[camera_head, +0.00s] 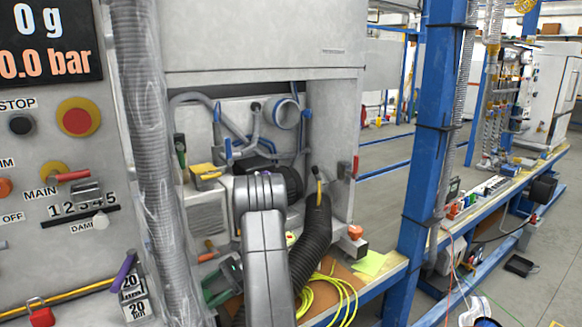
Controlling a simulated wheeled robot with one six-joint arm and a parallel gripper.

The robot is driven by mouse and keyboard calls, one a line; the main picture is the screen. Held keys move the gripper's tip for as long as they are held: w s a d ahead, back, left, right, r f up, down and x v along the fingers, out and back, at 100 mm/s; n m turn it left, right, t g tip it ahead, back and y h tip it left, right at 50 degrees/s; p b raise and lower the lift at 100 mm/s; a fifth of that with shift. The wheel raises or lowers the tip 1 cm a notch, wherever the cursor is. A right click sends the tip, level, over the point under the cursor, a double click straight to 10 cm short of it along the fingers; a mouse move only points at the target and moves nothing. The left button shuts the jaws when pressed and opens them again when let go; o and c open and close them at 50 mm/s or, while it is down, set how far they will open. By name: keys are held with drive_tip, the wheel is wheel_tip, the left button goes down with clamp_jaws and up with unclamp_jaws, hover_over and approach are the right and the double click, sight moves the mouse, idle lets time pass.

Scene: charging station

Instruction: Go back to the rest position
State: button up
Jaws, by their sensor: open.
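A grey arm link (264,255), which looks like mine, rises from the bottom middle to a rounded dark joint (268,187) in front of the station's open bay. I cannot make out my gripper or its fingers; the arm and the clutter around it may hide them. Nothing is seen held.
The station's control panel (30,180) with a red button (77,121) stands at left, beside a wrapped grey hose (148,130). A black corrugated hose (313,245) and yellow cable (338,297) lie close right of the arm. A blue post (428,150) stands farther right.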

drive_tip(key=shift+x, duration=0.8)
drive_tip(key=shift+d, duration=0.1)
